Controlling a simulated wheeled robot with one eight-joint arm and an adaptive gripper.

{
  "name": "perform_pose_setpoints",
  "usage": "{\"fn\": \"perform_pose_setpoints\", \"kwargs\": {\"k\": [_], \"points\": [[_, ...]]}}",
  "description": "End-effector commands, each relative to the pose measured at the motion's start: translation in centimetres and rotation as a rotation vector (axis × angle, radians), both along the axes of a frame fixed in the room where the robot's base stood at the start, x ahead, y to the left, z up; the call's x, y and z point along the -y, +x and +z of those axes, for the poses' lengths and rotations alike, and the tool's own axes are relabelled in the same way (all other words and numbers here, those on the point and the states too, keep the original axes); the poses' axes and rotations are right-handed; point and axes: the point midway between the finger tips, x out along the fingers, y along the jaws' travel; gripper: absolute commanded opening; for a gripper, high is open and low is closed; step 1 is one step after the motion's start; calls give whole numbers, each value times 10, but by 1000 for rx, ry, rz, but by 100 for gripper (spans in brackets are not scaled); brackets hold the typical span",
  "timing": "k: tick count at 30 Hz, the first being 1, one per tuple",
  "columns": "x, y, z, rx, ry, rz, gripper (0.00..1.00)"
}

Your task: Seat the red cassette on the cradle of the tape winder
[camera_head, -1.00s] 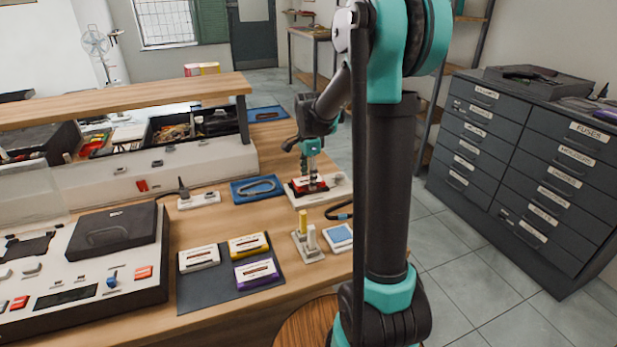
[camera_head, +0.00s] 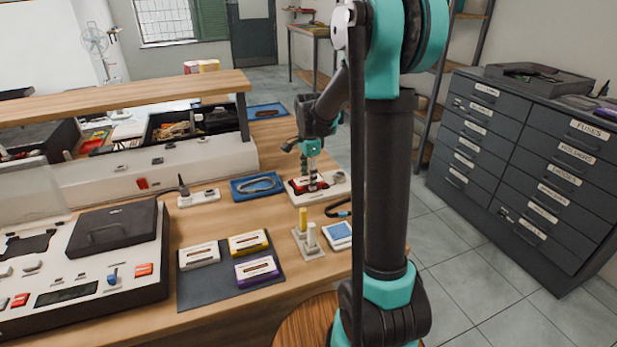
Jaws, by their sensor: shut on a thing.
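The red cassette (camera_head: 299,186) is at the cream tape winder (camera_head: 337,191), toward the back right of the bench. My gripper (camera_head: 309,181) points down and is shut on the cassette. The cassette lies low over the left part of the winder, where the cradle would be. The fingers cover part of it, and the view is too small to tell whether it rests fully on the cradle or is slightly above it. The cradle itself is hidden under the cassette and fingers.
A dark mat (camera_head: 214,290) holds white (camera_head: 199,256), yellow (camera_head: 248,243) and purple (camera_head: 256,269) cassettes. A blue tray (camera_head: 237,194) with a grey loop lies left of the winder. A stand with upright pegs (camera_head: 308,246) is in front. A large tape deck (camera_head: 75,295) fills the left.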

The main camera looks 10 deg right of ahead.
Motion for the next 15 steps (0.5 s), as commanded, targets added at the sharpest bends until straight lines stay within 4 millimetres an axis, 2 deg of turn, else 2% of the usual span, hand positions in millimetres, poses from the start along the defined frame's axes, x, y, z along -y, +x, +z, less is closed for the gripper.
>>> {"fn": "perform_pose_setpoints", "kwargs": {"k": [5,6,12,15], "points": [[0,0,0,0,0,0,26],[0,0,0,0,0,0,55],[0,0,0,0,0,0,78],[0,0,0,0,0,0,78]]}}
